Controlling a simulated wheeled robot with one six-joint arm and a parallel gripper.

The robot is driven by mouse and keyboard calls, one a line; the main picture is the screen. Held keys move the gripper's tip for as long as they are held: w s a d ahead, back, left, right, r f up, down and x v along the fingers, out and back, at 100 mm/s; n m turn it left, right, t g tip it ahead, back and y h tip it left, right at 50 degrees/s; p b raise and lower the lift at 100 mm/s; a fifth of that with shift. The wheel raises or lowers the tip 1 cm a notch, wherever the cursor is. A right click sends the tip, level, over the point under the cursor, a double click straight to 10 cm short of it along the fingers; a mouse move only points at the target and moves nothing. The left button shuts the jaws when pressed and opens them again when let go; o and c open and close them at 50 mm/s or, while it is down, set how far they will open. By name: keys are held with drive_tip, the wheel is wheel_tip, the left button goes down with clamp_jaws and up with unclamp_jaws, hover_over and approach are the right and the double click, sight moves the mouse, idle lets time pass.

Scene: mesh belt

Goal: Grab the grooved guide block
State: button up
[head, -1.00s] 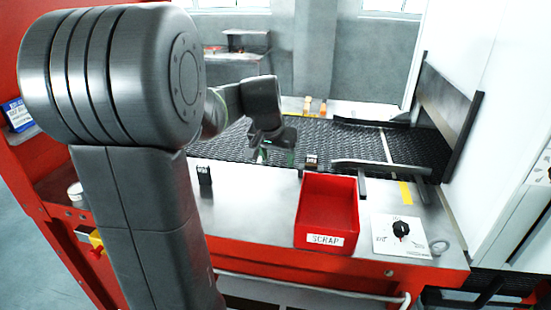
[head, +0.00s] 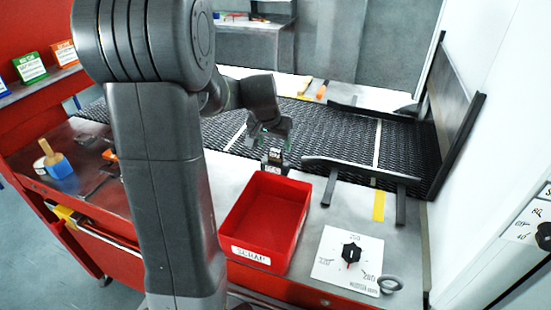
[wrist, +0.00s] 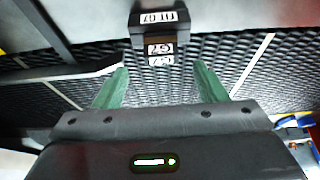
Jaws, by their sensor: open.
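A small dark block with a brownish band and white labels (wrist: 159,46) shows in the wrist view, just beyond and between my fingertips; I take it as the guide block, though no groove can be made out. It appears small in the head view (head: 275,156), at the belt's near edge. A black labelled piece (wrist: 157,18) stands right behind it in the wrist view; whether they are joined is unclear. My gripper (wrist: 160,68) is open and empty, its green fingers spread over the mesh. In the head view my gripper (head: 268,142) is above the belt, close to the block.
The dark mesh belt (head: 330,130) runs behind the steel table. A red scrap bin (head: 262,215) stands just in front of the block. A dark guide rail (head: 350,166) lies to the right. A dial plate (head: 347,258) is at front right. A blue-and-wood item (head: 57,163) is far left.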

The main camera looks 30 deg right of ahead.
sight(275, 151)
drive_tip(key=shift+w+f, duration=0.15)
drive_tip(key=shift+f, duration=0.3)
drive_tip(key=shift+p+x, duration=0.7)
drive_tip(key=shift+x, duration=1.9)
drive_tip(key=c, duration=1.1)
